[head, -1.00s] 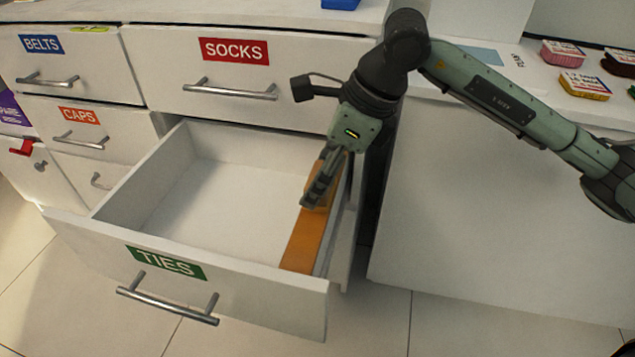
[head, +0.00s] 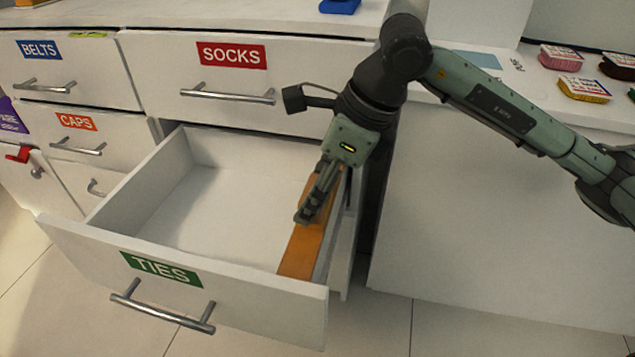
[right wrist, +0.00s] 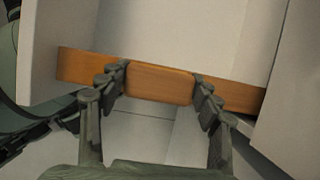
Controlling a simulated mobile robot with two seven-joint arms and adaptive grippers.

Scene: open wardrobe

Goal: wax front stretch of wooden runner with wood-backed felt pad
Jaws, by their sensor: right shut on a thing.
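The wooden runner (head: 301,254) is an orange-brown strip along the right side of the open TIES drawer (head: 190,205). In the right wrist view the runner (right wrist: 82,67) crosses the picture and shows on both sides of the wood-backed pad (right wrist: 160,84). My right gripper (head: 308,214) is shut on the pad, with a finger at each end of its wooden back. The pad lies over the runner; its felt underside is hidden. In the head view the fingers mostly cover the pad, and bare runner shows between them and the drawer front. My left gripper is out of view.
The TIES drawer stands pulled out, its inside otherwise empty. The closed SOCKS drawer (head: 226,85) is above it, with BELTS (head: 68,70) and CAPS (head: 85,132) drawers to the left.

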